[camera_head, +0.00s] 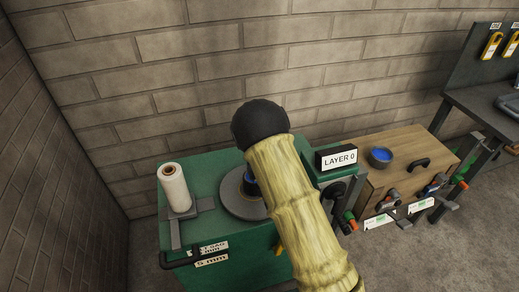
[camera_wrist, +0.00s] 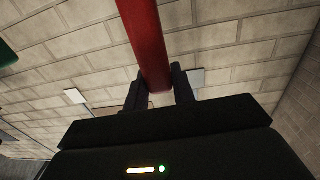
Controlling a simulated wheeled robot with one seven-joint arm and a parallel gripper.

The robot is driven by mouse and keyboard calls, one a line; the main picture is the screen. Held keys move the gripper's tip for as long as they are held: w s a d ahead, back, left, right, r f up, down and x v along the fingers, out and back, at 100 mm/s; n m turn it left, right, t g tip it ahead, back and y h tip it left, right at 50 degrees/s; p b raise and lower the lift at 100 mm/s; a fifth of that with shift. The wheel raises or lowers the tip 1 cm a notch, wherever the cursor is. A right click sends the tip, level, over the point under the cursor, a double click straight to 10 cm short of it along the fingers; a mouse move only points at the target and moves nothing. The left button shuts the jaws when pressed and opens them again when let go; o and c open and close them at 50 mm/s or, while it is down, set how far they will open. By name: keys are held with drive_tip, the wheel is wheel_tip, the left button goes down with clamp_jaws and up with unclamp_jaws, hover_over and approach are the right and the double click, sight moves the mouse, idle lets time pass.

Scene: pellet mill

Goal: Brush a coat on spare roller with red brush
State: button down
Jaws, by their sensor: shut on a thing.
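In the wrist view, my gripper (camera_wrist: 160,88) is shut on the red handle of the brush (camera_wrist: 150,42), which extends up out of the frame. Its bristles are not visible. In the head view, my arm hides the gripper and brush. A grey bowl with blue contents (camera_head: 381,157) stands on a wooden top to the right.
A white roll (camera_head: 173,187) stands upright on a grey bracket at the left of the green bench (camera_head: 205,168). A sign reading "LAYER 0" (camera_head: 338,160) stands right of my arm. Several valve-like fittings line the front of the wooden cabinet (camera_head: 415,148). A brick wall rises behind.

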drive_tip(key=a, duration=0.2)
drive_tip(key=a+b, duration=0.1)
drive_tip(key=shift+s+a, duration=0.35)
drive_tip(key=shift+s, duration=0.05)
idle(0.4)
wheel_tip(320, 180, up, 7)
drive_tip(key=p, duration=0.2)
drive_tip(key=shift+p, duration=0.4)
idle(0.3)
idle(0.8)
